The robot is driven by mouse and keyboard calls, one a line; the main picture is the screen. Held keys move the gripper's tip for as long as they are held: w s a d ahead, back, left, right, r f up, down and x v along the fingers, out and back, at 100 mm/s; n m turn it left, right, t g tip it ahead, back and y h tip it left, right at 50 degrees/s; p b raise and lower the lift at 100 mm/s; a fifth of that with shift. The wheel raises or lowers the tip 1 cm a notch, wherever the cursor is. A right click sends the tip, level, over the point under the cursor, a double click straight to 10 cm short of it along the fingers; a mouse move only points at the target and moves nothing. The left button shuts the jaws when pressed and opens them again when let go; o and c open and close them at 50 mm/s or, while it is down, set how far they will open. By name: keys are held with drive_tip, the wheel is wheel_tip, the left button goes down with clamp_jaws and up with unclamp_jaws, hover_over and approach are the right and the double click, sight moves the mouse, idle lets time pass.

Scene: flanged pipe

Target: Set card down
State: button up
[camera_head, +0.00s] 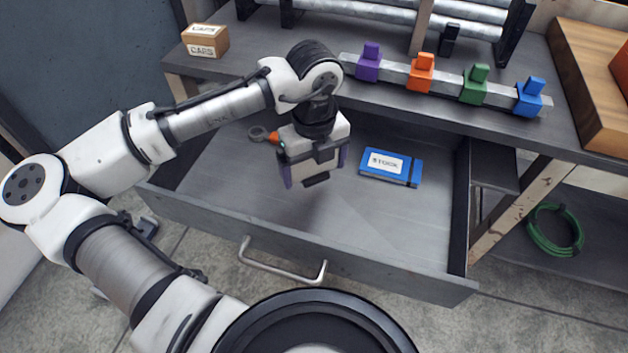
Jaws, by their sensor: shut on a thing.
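My gripper (314,181) hangs over the open drawer, pointing down, at the end of my white arm. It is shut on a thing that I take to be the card. The card itself cannot be made out clearly between or below the fingers. A blue flat case (405,181) with a white label lies on the drawer floor, to the right of my gripper and apart from it. The drawer (215,208) is pulled out, with a metal handle on its front.
A ring with an orange part (272,137) lies at the drawer's back left. On the bench above stand a small box labelled CAPS (205,41) and a metal bar with purple, orange, green and blue clamps (475,84). A green cable coil (555,230) lies at right. The drawer's front right floor is clear.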

sight(314, 173)
drive_tip(key=shift+f+b, duration=0.4)
drive_tip(key=shift+f, duration=1.75)
drive_tip(key=shift+f, duration=0.1)
drive_tip(key=o, duration=0.7)
wheel_tip(314, 173, up, 12)
drive_tip(key=p, duration=0.2)
drive_tip(key=shift+p, duration=0.35)
